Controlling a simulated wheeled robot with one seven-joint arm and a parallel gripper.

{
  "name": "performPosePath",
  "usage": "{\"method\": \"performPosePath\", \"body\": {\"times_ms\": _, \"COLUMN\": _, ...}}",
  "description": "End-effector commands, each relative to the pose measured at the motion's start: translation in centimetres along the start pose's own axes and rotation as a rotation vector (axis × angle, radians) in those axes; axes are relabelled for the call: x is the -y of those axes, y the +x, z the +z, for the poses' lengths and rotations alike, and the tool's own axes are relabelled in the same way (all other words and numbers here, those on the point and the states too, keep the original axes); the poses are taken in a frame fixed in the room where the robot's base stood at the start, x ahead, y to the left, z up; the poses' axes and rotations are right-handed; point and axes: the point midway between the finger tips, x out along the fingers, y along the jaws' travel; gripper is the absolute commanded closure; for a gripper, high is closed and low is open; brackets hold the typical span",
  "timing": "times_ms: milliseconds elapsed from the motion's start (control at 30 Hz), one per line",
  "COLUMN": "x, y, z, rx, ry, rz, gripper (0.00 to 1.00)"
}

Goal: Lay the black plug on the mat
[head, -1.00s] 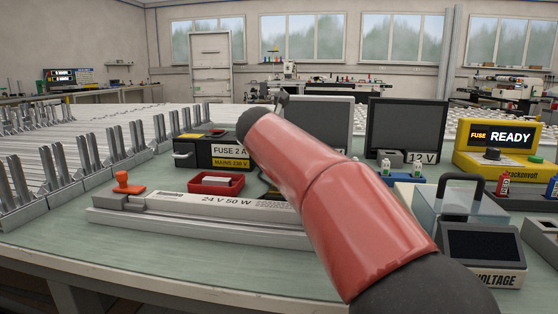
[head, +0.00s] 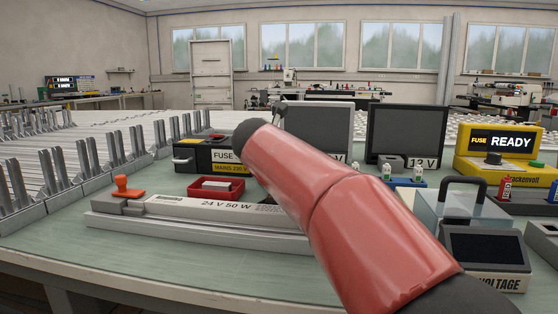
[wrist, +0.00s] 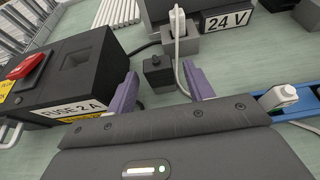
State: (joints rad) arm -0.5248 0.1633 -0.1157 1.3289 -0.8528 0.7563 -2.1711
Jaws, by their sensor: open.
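A small black block with a knob on top, which looks like the black plug (wrist: 157,77), stands on the green surface in the wrist view. My gripper (wrist: 161,70) is open, with one purple finger on each side of the block and gaps between. I cannot tell how far above it the fingers are. In the head view my red arm hides the gripper and the block. I cannot pick out a separate mat; the pale green bench top (head: 150,262) is bare at the front.
A black fuse box (wrist: 75,75) with a red switch stands close left of my gripper. A grey socket (wrist: 180,44) with a white plug and cable is just beyond. A blue rail (wrist: 300,103) is at right. A long 24 V unit (head: 200,208) and red tray (head: 216,187) are in front.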

Motion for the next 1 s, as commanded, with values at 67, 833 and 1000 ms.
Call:
{"method": "performPosePath", "body": {"times_ms": 67, "x": -0.1, "y": -1.9, "z": 0.1, "rx": 0.002, "ry": 0.002, "rz": 0.005, "gripper": 0.48}}
{"method": "performPosePath", "body": {"times_ms": 833, "x": 0.0, "y": -9.6, "z": 0.0, "rx": 0.0, "ry": 0.001, "rz": 0.0, "gripper": 0.48}}
{"method": "performPosePath", "body": {"times_ms": 1000, "x": 0.0, "y": -9.6, "z": 0.0, "rx": 0.0, "ry": 0.001, "rz": 0.0, "gripper": 0.48}}
